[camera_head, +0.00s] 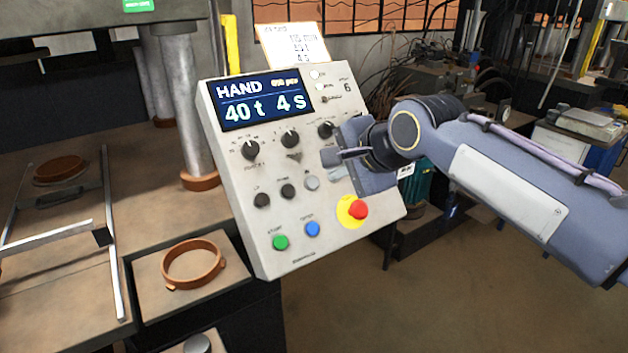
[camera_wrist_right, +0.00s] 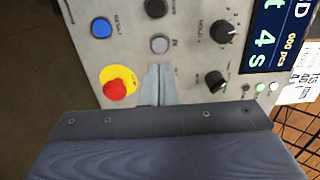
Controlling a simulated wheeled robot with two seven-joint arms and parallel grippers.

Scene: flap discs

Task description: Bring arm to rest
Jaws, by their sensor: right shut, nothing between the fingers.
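My right arm (camera_head: 520,180) comes in from the right in the head view. Its gripper (camera_head: 335,173) is in front of the right side of a grey control panel (camera_head: 235,200). In the right wrist view the gripper (camera_wrist_right: 158,82) shows its two fingers together, shut and empty, over the panel face near the grey button (camera_wrist_right: 159,43) and the red emergency button (camera_wrist_right: 115,90) on its yellow disc. I cannot tell whether the fingertips touch the panel. The panel display (camera_head: 262,99) reads HAND, 40 t, 4 s. My left gripper is not in view.
Green (camera_head: 281,242) and blue (camera_head: 312,229) buttons sit low on the panel, with black knobs (camera_head: 290,138) above. A brown ring (camera_head: 193,264) lies on a plate at left, beside a metal rail frame (camera_head: 115,270). Open floor (camera_head: 480,290) shows at lower right.

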